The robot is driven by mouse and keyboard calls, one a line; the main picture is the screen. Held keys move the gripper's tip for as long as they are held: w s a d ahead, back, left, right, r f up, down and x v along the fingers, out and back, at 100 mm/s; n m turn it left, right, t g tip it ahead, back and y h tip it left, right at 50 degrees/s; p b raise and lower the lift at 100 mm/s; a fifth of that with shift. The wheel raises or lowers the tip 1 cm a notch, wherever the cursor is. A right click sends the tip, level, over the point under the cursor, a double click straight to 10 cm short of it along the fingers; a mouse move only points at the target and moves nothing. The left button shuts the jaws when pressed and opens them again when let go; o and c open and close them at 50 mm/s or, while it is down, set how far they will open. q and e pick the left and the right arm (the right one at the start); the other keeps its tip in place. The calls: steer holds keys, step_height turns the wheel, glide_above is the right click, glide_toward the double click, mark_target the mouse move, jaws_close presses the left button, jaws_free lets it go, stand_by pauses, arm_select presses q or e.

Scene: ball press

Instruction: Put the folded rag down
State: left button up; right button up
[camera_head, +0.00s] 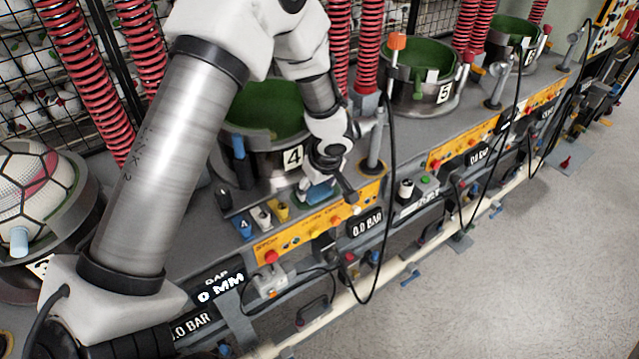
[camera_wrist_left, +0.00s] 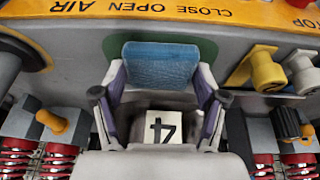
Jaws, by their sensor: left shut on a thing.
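The folded rag is a blue, textured pad (camera_wrist_left: 160,63) in the left wrist view. My left gripper (camera_wrist_left: 160,82) is shut on it, with a finger on each side. In the head view the rag (camera_head: 318,192) shows as a small blue patch below my left gripper (camera_head: 327,180), in front of the press marked 4 (camera_head: 259,153). A dark green patch (camera_wrist_left: 209,47) shows behind the rag in the wrist view. I cannot tell whether the rag touches the bench. My right gripper is not in view.
Yellow and white valves (camera_wrist_left: 268,72) stand beside the rag in the wrist view. An orange control strip (camera_head: 325,222) runs along the bench's front edge. Press 5 (camera_head: 420,85) and a lever post (camera_head: 374,150) stand to the right. A black cable (camera_head: 389,200) hangs in front.

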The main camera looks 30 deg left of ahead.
arm_select(q)
steer(key=shift+w+a+f, duration=0.1)
steer(key=shift+w, duration=0.1)
steer(key=o, duration=1.2)
steer(key=shift+a, duration=0.15)
steer(key=shift+s, duration=0.1)
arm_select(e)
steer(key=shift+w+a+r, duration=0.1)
